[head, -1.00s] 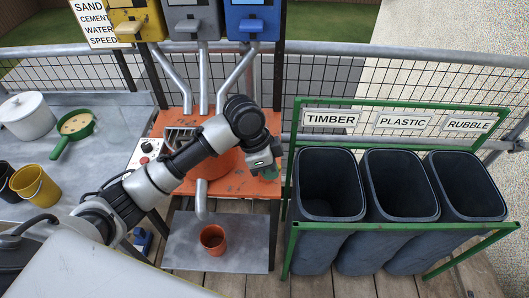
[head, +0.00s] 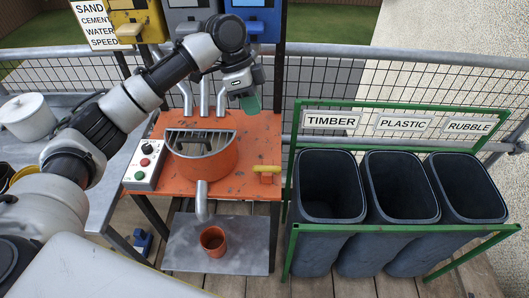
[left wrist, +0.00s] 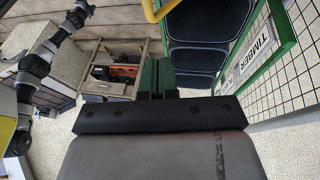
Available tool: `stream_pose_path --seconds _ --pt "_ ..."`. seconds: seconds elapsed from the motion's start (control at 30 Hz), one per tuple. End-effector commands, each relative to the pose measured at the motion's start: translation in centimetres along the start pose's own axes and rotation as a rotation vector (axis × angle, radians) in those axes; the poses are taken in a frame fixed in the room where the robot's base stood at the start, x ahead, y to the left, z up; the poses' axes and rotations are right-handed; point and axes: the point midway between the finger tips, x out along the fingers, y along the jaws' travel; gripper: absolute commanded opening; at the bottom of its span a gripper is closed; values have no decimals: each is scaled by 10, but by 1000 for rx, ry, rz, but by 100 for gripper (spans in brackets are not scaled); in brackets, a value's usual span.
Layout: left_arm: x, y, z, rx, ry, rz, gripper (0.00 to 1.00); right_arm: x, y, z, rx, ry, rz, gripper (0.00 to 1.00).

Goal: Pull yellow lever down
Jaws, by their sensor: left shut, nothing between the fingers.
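The yellow dispenser (head: 134,14) is at the top left of the head view, with its yellow lever (head: 128,30) jutting out in front. My left gripper (head: 250,103) points down above the back right of the orange table. It is shut and empty, well to the right of the yellow lever and not touching it. Its green fingers also show close together in the left wrist view (left wrist: 157,78). Another, smaller yellow handle (head: 267,170) lies at the right of the orange table. In the left wrist view a jointed arm, probably my right, stands at the left; its gripper is too small to read.
A grey and a blue dispenser (head: 256,18) stand beside the yellow one, partly behind my arm. An orange mixing drum (head: 208,162) and a button box (head: 146,164) are on the orange table (head: 240,182). Dark bins (head: 330,188) in a green frame stand at the right.

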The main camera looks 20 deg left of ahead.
Motion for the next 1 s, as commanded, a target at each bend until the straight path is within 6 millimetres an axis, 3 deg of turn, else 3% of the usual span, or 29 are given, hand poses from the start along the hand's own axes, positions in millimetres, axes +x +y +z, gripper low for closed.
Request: stream_pose_path --seconds 0.27,0.63,1.0 --pt "26 1 0 0 -1 4 0 -6 1 0 -1 0 2 61" --pt "103 2 -1 0 -1 4 0 -23 3 -2 -2 -1 3 61" --pt "136 15 10 0 -1 0 0 -34 3 -2 -1 -1 3 61"
